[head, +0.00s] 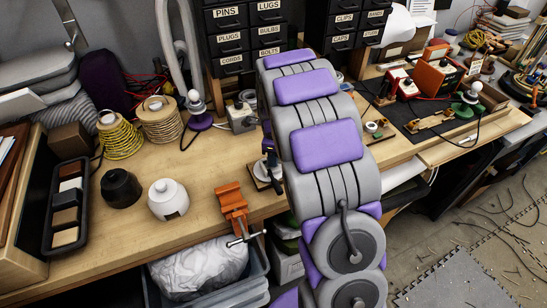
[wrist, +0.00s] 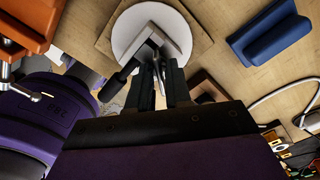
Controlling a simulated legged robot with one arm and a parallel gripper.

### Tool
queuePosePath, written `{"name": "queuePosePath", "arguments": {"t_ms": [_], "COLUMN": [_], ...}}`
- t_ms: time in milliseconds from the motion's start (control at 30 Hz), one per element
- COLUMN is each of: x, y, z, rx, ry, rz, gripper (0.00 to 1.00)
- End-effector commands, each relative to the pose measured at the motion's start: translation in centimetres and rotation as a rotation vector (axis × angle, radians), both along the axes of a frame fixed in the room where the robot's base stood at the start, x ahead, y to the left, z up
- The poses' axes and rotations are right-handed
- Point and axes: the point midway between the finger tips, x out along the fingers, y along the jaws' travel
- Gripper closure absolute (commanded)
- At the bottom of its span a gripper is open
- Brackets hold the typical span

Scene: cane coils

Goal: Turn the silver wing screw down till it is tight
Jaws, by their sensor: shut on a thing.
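My gripper (wrist: 160,66) shows in the wrist view, its two dark fingers close together and shut at a pale grey metal fitting (wrist: 150,42). The fitting sits over a round white disc (wrist: 192,28) on a square wooden board (wrist: 107,38). The silver wing screw appears to be the piece between the fingertips, but the fingers hide most of it and its wings cannot be made out. In the head view the wooden board (head: 262,175) lies on the bench beside my arm. My arm hides the fingertips there.
An orange vise (head: 232,203) stands at the bench's front edge, close left of the board; it also shows in the wrist view (wrist: 24,28). A blue block (wrist: 268,34) lies right of the disc. A white pot (head: 168,199) and black pot (head: 120,188) stand farther left.

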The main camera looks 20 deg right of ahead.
Motion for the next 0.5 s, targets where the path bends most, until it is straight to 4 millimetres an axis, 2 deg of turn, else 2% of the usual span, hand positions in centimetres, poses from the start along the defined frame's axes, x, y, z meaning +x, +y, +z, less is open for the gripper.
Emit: {"name": "queuePosePath", "arguments": {"t_ms": [200, 500], "x": [0.07, 0.12], "y": [-0.05, -0.06], "z": [0.12, 0.08], "rx": [-0.001, -0.002], "ry": [-0.002, -0.002], "rz": [-0.015, -0.208], "gripper": [1.00, 1.00]}}
